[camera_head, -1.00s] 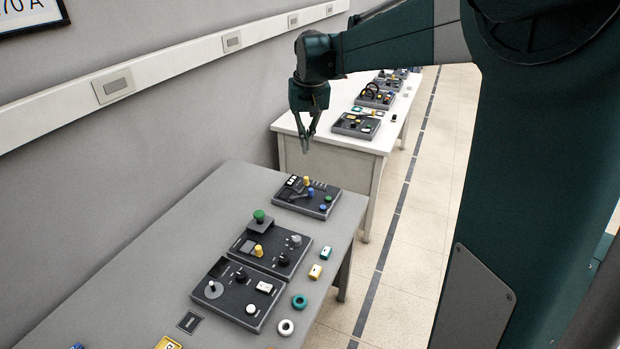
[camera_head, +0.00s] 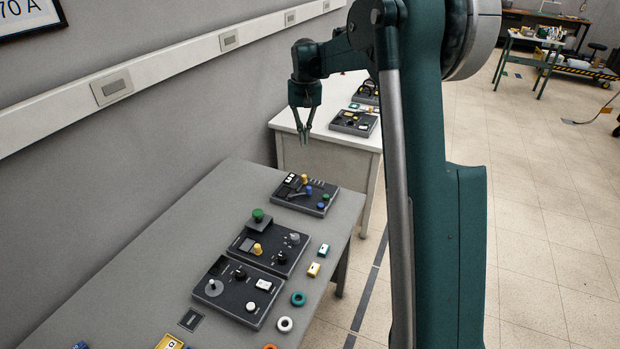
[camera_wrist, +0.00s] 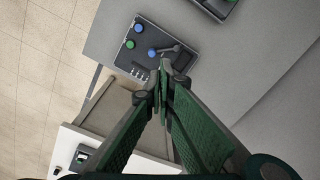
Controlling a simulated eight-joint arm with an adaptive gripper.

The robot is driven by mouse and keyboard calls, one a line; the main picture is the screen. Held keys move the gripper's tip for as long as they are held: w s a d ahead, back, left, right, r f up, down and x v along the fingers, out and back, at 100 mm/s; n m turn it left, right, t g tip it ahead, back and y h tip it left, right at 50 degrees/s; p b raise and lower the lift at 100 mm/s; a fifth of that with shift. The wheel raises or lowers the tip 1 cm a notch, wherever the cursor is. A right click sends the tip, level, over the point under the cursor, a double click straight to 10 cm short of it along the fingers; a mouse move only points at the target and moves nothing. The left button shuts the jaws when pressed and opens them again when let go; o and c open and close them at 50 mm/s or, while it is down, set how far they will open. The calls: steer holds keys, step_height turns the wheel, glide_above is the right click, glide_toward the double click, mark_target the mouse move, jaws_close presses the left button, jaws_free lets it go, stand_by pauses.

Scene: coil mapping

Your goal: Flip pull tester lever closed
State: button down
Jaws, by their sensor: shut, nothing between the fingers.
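A dark panel (camera_head: 284,203) stands at the far end of the grey table. It carries a yellow knob, blue knobs, a green knob, white-marked parts and a grey lever (camera_head: 297,191). I take this lever to be the pull tester lever. In the wrist view, the panel (camera_wrist: 140,30) and the lever (camera_wrist: 170,49) lie just beyond my fingertips. My gripper (camera_head: 305,140) points down above the panel, apart from it, with its fingertips together and empty. In the wrist view, my gripper (camera_wrist: 163,66) covers part of the panel, including the yellow knob.
A white table (camera_head: 287,122) with further panels stands behind. The air around my gripper is clear.

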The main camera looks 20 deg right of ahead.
steer(key=w+d+f+g+p, duration=0.1)
steer(key=w+d+f, duration=0.2)
steer(key=w+f, duration=0.2)
steer(key=w+d+f+m+g+p, duration=0.1)
steer(key=w+d+f+p, duration=0.1)
steer(key=w+f, duration=0.4)
step_height(320, 180, down, 3)
steer(key=shift+d+f+y, duration=0.15)
steer(key=shift+d+y, duration=0.15)
steer(key=shift+d, duration=0.45)
steer(key=shift+f, duration=0.1)
steer(key=x, duration=0.9)
steer(key=shift+s+f, duration=0.25)
steer(key=shift+f, duration=0.05)
steer(key=shift+s+a+f, duration=0.15)
steer(key=shift+s+a, duration=0.05)
steer(key=shift+s, duration=0.15)
steer(key=shift+s+a, duration=0.3)
steer(key=shift+s, duration=0.5)
steer(key=shift+s+a, duration=0.25)
steer(key=shift+s, duration=0.55)
steer(key=shift+s, duration=0.1)
